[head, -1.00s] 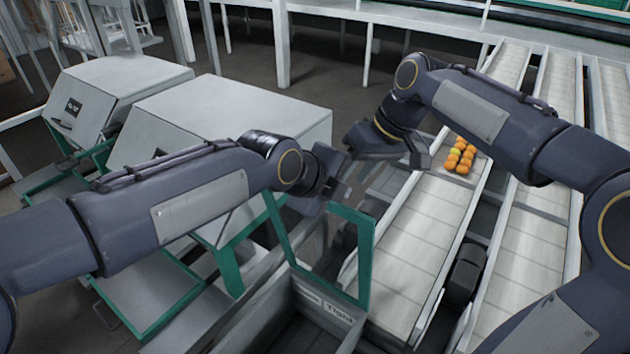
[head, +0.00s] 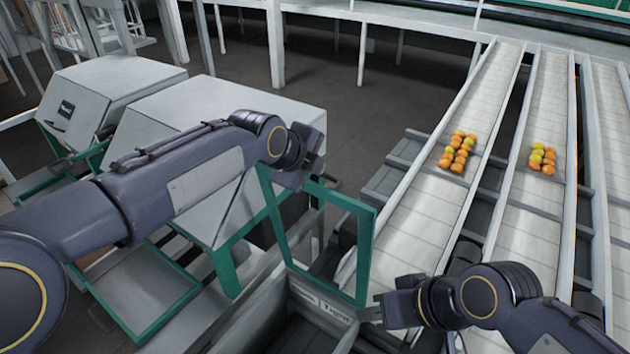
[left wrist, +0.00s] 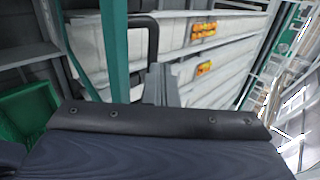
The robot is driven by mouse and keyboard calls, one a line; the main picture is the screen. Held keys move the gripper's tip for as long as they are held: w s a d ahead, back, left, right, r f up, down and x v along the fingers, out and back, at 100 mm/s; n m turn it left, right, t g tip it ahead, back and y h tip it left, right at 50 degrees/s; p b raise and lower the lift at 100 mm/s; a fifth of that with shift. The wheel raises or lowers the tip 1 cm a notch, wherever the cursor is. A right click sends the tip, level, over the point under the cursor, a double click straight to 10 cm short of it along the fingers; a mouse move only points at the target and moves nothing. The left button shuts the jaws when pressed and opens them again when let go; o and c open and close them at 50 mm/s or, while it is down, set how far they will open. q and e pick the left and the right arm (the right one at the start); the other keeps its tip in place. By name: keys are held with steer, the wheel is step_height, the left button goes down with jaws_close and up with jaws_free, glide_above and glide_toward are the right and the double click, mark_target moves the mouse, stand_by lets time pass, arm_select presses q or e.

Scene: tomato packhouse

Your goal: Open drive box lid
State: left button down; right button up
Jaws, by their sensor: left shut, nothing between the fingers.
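A green-framed lid (head: 369,250) with an open-looking middle stands steeply tilted above a grey box (head: 322,309) with a white label, low in the middle of the head view; I take it for the drive box lid. My left gripper (head: 312,181) is at the lid's upper edge, its fingertips partly hidden. In the left wrist view, its fingers (left wrist: 161,84) are shut and empty, beside a black loop handle (left wrist: 152,45) and the green frame (left wrist: 114,50). Whether they touch is unclear. My right gripper (head: 382,309) is low, just right of the lid; its jaws are unclear.
Two grey machine housings (head: 215,100) stand at left, with green-edged trays (head: 150,285) before them. Conveyor lanes (head: 440,195) run along the right, carrying orange and yellow tomatoes (head: 459,151) in two groups. A green bin (left wrist: 25,112) shows in the left wrist view.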

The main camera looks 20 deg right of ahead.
arm_select(q)
steer(key=w+d, duration=0.2)
steer(key=d, duration=0.1)
steer(key=shift+w+d+f, duration=0.15)
steer(key=shift+w+d, duration=0.05)
steer(key=shift+w, duration=0.15)
